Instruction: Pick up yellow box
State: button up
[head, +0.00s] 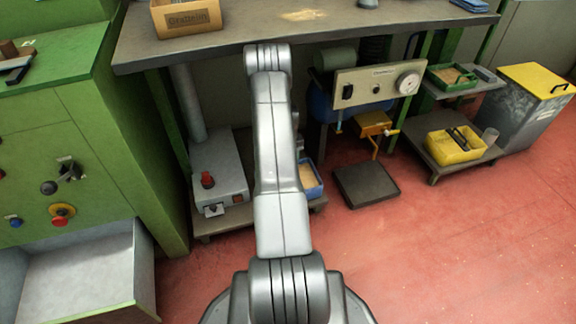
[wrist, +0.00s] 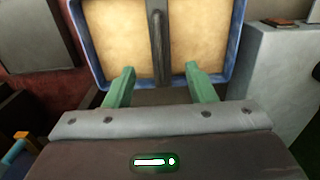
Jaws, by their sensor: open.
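In the head view a yellow box (head: 466,156), an open tray with a dark handle across it, sits on a low dark stand at the right. It does not show in the wrist view. My gripper (wrist: 158,71) is open, its two green fingers apart with nothing between them. Just past the fingertips in the wrist view is a blue box (wrist: 81,52) with tan contents and a dark bar across its middle. The blue box also shows in the head view (head: 318,190), partly hidden by my arm. My gripper is hidden behind my arm in the head view, well left of the yellow box.
A grey bin with a yellow lid (head: 537,79) stands right of the yellow box. A green tray (head: 449,84) is on a shelf above. A grey unit with a red knob (head: 219,169) is beside the blue box. A workbench (head: 330,24) overhangs. Red floor is clear at front right.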

aim_at(448, 146)
jog(key=z, duration=0.95)
